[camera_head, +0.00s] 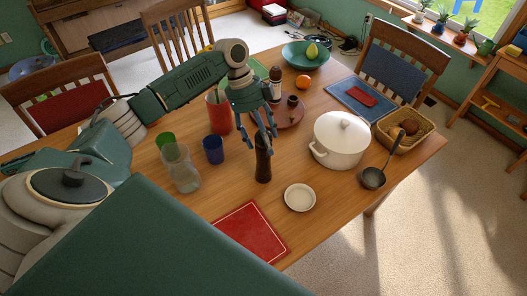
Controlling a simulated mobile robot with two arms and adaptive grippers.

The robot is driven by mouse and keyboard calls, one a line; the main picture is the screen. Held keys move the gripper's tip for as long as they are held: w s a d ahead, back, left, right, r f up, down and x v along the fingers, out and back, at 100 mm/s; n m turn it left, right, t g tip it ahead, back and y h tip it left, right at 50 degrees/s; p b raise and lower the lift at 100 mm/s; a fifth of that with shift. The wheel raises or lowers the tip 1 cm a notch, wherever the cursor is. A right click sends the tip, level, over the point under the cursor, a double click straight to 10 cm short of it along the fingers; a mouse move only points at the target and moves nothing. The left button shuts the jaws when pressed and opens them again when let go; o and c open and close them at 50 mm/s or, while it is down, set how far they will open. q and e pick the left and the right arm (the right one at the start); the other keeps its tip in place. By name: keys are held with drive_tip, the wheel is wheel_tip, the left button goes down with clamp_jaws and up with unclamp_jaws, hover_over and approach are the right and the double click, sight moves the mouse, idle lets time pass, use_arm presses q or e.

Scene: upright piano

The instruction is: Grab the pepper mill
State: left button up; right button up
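The pepper mill (263,166) is a tall dark turned piece standing upright on the wooden table, near the middle of the head view. My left gripper (259,138) reaches down over its top from the upper left. The fingers are spread wider than the mill, with its top showing between or just behind them. I cannot tell whether any finger touches it. My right gripper is not in view.
A white lidded pot (338,143) stands to the right of the mill, and a small pale dish (300,198) lies at its lower right. A blue cup (213,150), clear glass pitcher (182,170) and red tumbler (219,112) stand to its left. A red napkin (248,232) lies in front.

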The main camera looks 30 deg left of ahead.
use_arm(q)
clamp_jaws()
drive_tip(key=shift+r, duration=0.2)
